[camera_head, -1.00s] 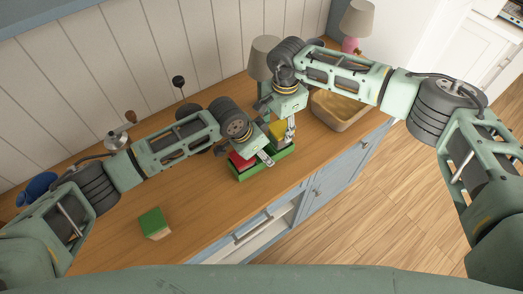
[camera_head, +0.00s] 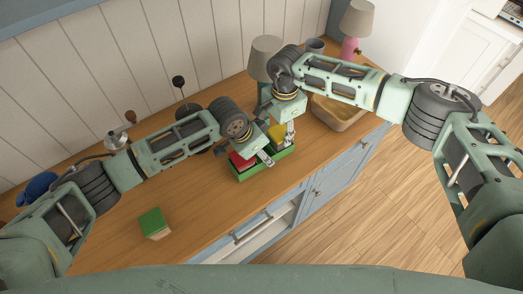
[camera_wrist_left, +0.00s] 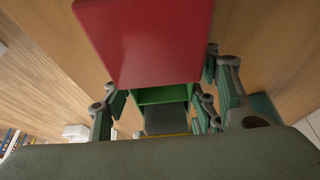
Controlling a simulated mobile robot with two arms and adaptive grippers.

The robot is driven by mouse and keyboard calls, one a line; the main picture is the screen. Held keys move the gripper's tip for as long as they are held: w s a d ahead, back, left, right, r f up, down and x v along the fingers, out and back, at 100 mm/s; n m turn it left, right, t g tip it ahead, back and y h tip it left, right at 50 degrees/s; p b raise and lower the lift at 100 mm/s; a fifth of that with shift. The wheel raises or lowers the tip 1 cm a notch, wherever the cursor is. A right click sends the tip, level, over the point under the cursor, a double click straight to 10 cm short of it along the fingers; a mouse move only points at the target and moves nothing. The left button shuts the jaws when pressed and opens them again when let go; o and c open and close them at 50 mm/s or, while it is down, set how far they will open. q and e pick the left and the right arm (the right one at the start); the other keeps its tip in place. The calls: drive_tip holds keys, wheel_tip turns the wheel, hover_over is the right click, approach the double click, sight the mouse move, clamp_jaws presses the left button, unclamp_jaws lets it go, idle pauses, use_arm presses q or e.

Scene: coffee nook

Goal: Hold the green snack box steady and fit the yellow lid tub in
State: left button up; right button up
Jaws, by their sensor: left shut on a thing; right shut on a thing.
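The green snack box (camera_head: 270,169) stands on the wooden counter. A red-lidded tub (camera_head: 240,161) sits in its left part; its lid (camera_wrist_left: 145,40) fills the top of the left wrist view. My left gripper (camera_head: 266,158) is shut on the snack box, and its fingers also show either side of the green box interior (camera_wrist_left: 160,95) in the left wrist view. My right gripper (camera_head: 289,138) is shut on the yellow lid tub (camera_head: 277,132), at the right part of the box. The gripper and arm partly hide the tub, so I cannot tell how deep it sits.
A wooden tray (camera_head: 342,118) stands right of the box. A lamp (camera_head: 265,60), a grey mug (camera_head: 315,46) and a pink-based lamp (camera_head: 353,30) stand behind. A green-topped block (camera_head: 153,222) lies at the front left. The counter between block and box is clear.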

use_arm(q)
drive_tip(key=shift+s+f, duration=0.2)
drive_tip(key=shift+f, duration=0.05)
use_arm(e)
drive_tip(key=o, duration=1.3)
drive_tip(key=shift+c, duration=0.2)
drive_tip(key=shift+r, duration=3.95)
use_arm(q)
drive_tip(key=o, duration=1.3)
drive_tip(key=shift+c, duration=0.2)
drive_tip(key=shift+w+r, duration=0.1)
drive_tip(key=shift+w, duration=0.05)
drive_tip(key=shift+r, duration=0.1)
